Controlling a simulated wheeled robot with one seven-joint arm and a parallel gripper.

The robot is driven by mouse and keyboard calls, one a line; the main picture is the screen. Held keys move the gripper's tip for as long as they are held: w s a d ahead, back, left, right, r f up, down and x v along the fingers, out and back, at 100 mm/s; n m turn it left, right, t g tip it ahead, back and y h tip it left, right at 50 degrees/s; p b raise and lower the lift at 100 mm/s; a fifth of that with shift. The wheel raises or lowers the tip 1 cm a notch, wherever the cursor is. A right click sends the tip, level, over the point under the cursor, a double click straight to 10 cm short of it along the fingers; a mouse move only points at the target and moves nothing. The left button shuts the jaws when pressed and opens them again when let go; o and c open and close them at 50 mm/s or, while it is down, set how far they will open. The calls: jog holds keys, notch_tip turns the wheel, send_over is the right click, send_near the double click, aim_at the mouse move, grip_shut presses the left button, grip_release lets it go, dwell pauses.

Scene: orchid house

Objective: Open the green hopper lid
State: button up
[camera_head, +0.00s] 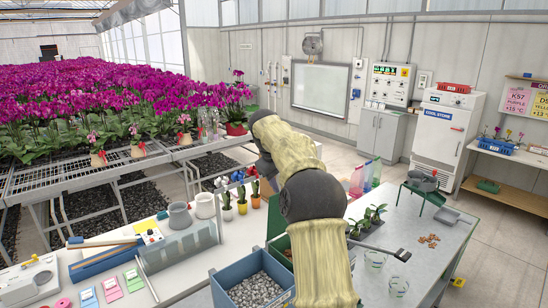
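A green bin (275,218) stands at the inner corner of the benches, just behind the blue bin, and is mostly hidden by my arm. Some brown stuff shows low at its near edge.
An open blue bin (252,283) of grey gravel stands in front. The left bench holds grey pots (180,216), a blue tray (103,258) and coloured cards. The metal table (440,225) on the right carries seedlings, glasses, a dark-handled tool (385,249) and a green stand (424,193).

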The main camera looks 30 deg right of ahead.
jog(key=v, duration=1.2)
jog(key=shift+a+p, duration=0.15)
jog(key=shift+p, duration=0.3)
